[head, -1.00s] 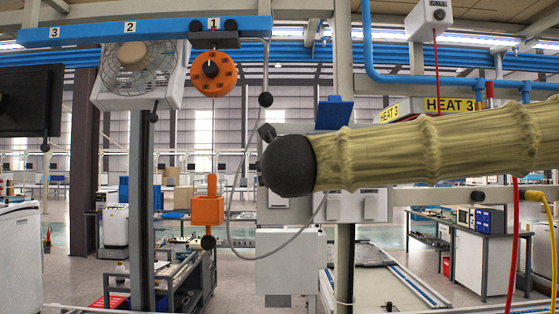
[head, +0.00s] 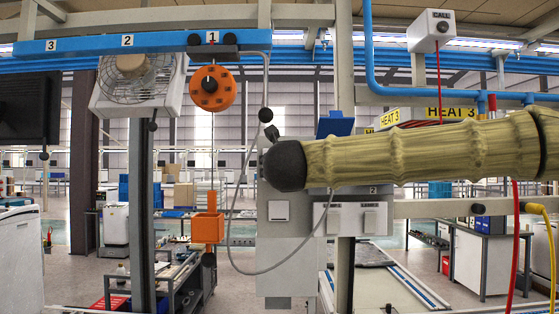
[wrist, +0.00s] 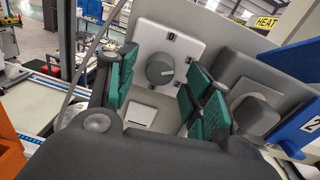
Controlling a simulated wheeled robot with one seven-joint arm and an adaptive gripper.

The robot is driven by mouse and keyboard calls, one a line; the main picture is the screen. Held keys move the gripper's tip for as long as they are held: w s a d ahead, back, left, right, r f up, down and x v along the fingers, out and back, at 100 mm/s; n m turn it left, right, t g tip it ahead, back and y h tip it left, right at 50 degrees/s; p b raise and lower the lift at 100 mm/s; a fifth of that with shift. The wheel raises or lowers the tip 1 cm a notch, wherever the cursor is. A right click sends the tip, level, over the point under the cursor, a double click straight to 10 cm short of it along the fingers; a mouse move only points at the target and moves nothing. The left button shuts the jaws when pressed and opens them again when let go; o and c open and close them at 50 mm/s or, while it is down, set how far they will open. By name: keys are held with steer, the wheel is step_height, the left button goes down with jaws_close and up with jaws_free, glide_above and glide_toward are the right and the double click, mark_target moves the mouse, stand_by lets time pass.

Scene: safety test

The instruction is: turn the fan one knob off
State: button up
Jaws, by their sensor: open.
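In the wrist view a round grey knob (wrist: 160,69) sits on a white square plate marked 0 at its top. A pale line on the knob points to the right. I cannot read a fan label on it. My gripper (wrist: 152,88) is open, with one green-padded finger on each side of the knob; contact is not visible. In the head view my gripper and the knob are hidden by my arm's dark rounded end. The grey control box (head: 290,245) shows below it. A fan (head: 138,85) hangs at the upper left.
Two labelled switches (head: 352,218) sit just below my arm, beside a white switch plate (head: 279,211). An orange pulley (head: 211,88) and an orange bucket (head: 207,228) hang to the left. A grey cable (head: 232,245) loops in front of the box. A blue part (wrist: 290,75) stands close at the right.

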steer(key=shift+w, duration=0.4)
steer(key=c, duration=1)
steer(key=shift+n, duration=0.3)
steer(key=n, duration=1)
steer(key=shift+r+n+g+h+p, duration=0.1)
steer(key=shift+n+g+h+p, duration=0.2)
steer(key=shift+n+p, duration=0.1)
